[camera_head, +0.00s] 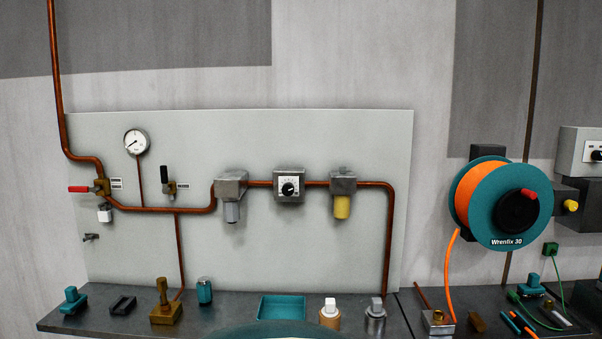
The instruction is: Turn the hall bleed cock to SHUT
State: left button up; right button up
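Neither of my grippers is in view. Two lever cocks show on the grey panel at the left. One has a red lever (79,189) pointing left from a brass body (102,187) on the copper pipe. The other has a black lever (164,173) pointing up from a small brass body (170,188). A small grey spout or tap (91,237) sits lower left on the panel.
A gauge (136,142), a dial box (289,186) and two filter units are on the panel (330,250). The dark bench below holds a brass block (165,309), a teal tray (282,308) and loose parts. A hose reel (498,203) hangs at right.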

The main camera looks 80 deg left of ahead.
aim_at(166, 189)
jog(key=u, duration=3.35)
jog(key=i, duration=0.1)
